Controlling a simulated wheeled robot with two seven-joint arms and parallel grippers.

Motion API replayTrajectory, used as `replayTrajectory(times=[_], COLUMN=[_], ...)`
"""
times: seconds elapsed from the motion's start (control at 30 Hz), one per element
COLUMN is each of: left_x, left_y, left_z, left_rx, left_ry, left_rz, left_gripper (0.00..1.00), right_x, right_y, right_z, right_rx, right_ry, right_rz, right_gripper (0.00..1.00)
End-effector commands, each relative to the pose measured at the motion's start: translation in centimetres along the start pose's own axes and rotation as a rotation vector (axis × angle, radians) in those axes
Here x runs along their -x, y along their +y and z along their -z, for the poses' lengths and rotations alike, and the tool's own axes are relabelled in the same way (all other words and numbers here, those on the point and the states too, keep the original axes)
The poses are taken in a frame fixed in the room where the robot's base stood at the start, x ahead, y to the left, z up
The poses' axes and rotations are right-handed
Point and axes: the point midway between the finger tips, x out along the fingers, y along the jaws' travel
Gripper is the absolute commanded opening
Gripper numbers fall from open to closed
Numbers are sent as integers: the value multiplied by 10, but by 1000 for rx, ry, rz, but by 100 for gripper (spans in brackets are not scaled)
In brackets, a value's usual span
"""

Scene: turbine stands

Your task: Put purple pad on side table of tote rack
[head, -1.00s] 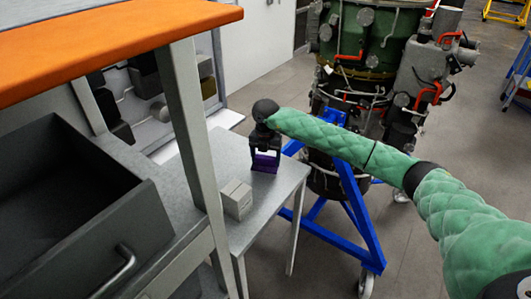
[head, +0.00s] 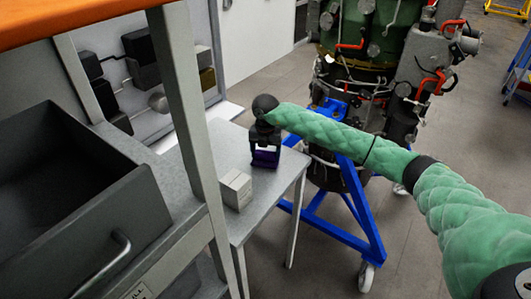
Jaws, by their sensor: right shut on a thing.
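My right arm, in a green quilted sleeve, reaches in from the right. Its gripper (head: 265,146) points down and is shut on the purple pad (head: 265,159). The pad is at the surface of the grey side table (head: 223,147), near its right edge; I cannot tell whether it touches the top. The gripper partly hides the pad. My left gripper is not in view.
A small light grey box (head: 235,189) stands on the side table in front of the pad. A grey rack with an open dark drawer (head: 110,215) and an orange top (head: 70,20) fills the left. A turbine on a blue wheeled stand (head: 363,215) stands behind the table at right.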

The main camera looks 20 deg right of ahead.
Motion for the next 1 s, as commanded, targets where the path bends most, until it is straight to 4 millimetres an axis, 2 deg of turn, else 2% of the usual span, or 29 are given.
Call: replayTrajectory(times=[0.43,0.47,0.57,1.0], left_x=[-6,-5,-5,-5], left_y=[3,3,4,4], left_z=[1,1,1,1], left_rx=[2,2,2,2], left_ry=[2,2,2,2], left_rz=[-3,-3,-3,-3], left_gripper=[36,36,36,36], right_x=[-7,-6,-6,-6], right_y=[0,0,0,0], right_z=[0,0,0,0], right_rx=[0,0,0,0], right_ry=[0,0,0,0], right_rz=[0,0,0,0], right_gripper=[51,76,96,100])
